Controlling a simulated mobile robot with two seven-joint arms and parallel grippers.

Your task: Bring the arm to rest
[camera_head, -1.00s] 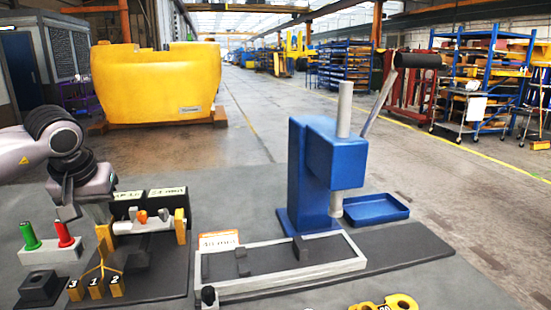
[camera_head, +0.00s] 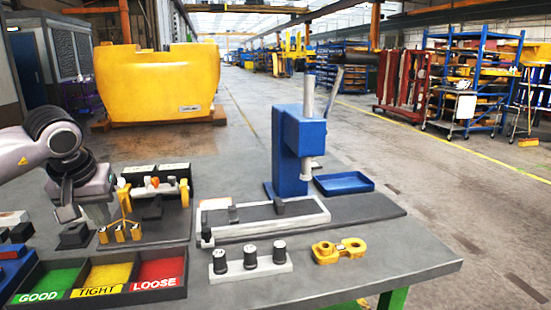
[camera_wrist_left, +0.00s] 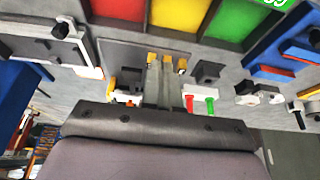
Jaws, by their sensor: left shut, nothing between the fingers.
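My left arm comes in from the left in the head view. Its gripper (camera_head: 68,212) points down over the left part of the grey table (camera_head: 400,262). The gripper also shows in the left wrist view (camera_wrist_left: 164,65), where its fingers are shut together and hold nothing. A yellow branched stand (camera_head: 120,232) with numbered blocks is just right of the gripper in the head view. My right gripper is not in view.
A sorting tray (camera_head: 108,278) with GOOD, TIGHT and LOOSE compartments lies at the front left. A blue press (camera_head: 290,150) stands behind a white-edged fixture (camera_head: 318,218). A rack with black plugs (camera_head: 250,267) and a yellow casting (camera_head: 338,250) lie in front.

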